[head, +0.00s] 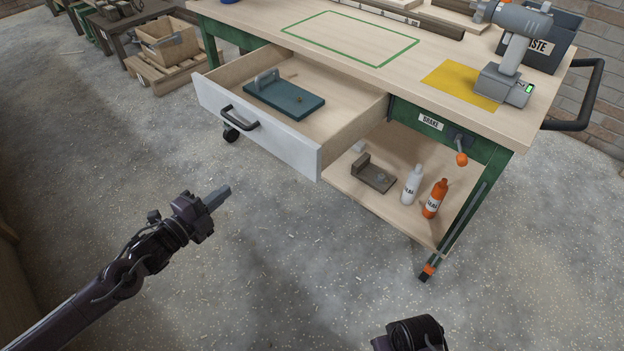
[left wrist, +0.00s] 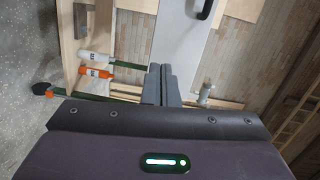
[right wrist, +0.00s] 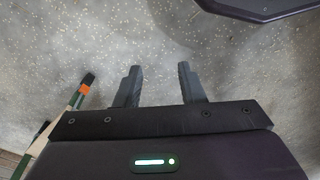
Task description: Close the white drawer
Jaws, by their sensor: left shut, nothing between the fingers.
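The white drawer (head: 265,128) is pulled out from the left part of the workbench, with a black handle (head: 239,118) on its front. A teal tool with an upright handle (head: 284,97) lies in the drawer. The drawer front also shows in the left wrist view (left wrist: 181,35), with its handle (left wrist: 205,9) at the top. My left gripper (head: 220,196) is shut and empty, in front of the drawer and below its front, apart from it. Its fingers show in the left wrist view (left wrist: 159,84). My right gripper (right wrist: 158,84) is open and empty over the floor; its fingertips are out of the head view.
A lower shelf (head: 345,185) holds a white bottle (head: 411,185), an orange bottle (head: 435,199) and a brown tool (head: 372,174). The floor before the drawer is clear.

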